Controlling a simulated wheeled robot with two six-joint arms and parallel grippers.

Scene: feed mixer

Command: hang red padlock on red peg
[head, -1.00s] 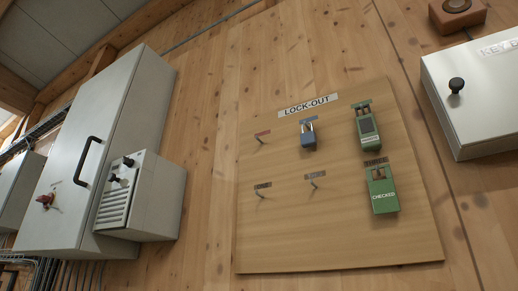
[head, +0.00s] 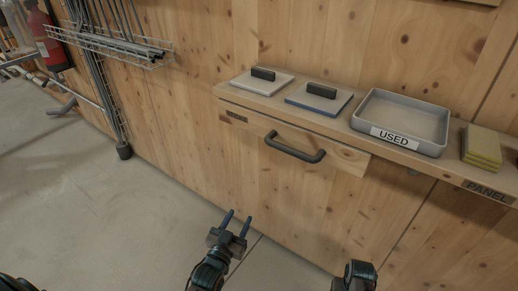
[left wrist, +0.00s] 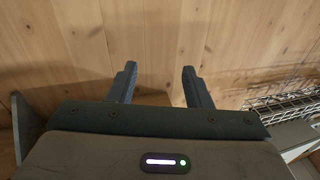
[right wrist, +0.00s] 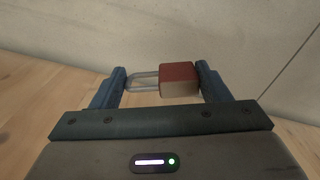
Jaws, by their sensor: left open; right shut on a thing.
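The red padlock (right wrist: 180,79) shows in the right wrist view, with a red body and a grey metal shackle pointing left. My right gripper (right wrist: 162,74) is shut on it, one finger at the shackle's end and the other at the body. In the head view only part of my right arm shows at the bottom, and the padlock is not visible there. My left gripper (head: 238,217) is open and empty, low in front of the wooden wall; it also shows in the left wrist view (left wrist: 158,78). The red peg is in none of the current views.
A wooden shelf (head: 350,128) carries two pads with dark handles, a grey tray (head: 365,99) labelled USED and yellow sponges (head: 482,146). A dark drawer handle (head: 295,147) sticks out below. A wire rack (head: 115,45) is at upper left. The floor at left is open.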

